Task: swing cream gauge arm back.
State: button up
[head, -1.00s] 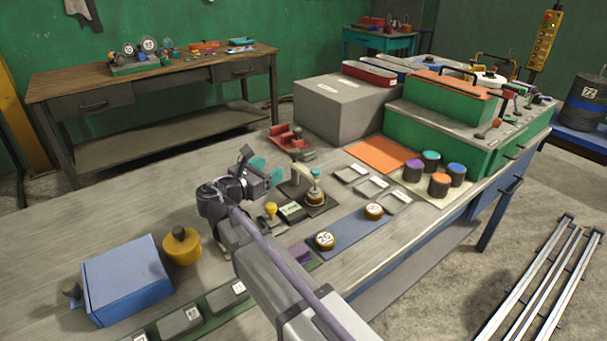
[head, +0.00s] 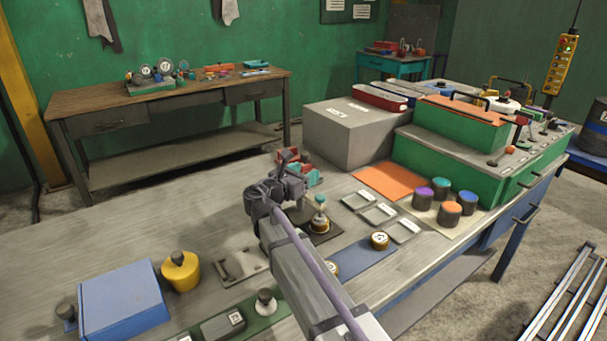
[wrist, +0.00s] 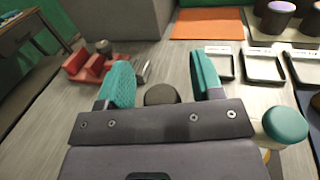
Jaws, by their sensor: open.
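My gripper (head: 299,168) is over the workbench beside the gauge's dark base plate (head: 325,236). In the wrist view its two teal fingers (wrist: 162,80) are apart. A dark round knob (wrist: 162,94) shows between them, partly hidden by the gripper body; I cannot tell whether they touch it. A teal-topped piece of the gauge (head: 320,199) stands upright over a brass-coloured round part (head: 319,226). This teal top also shows right of the gripper in the wrist view (wrist: 285,125). The cream gauge arm is largely hidden behind my arm and gripper in the head view.
A red fixture (wrist: 92,62) stands behind and left of the gripper. A large grey box (head: 345,135) is farther back. Shallow trays (head: 378,214) and an orange mat (head: 390,181) lie to the right.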

grip_shut()
dwell(0.5)
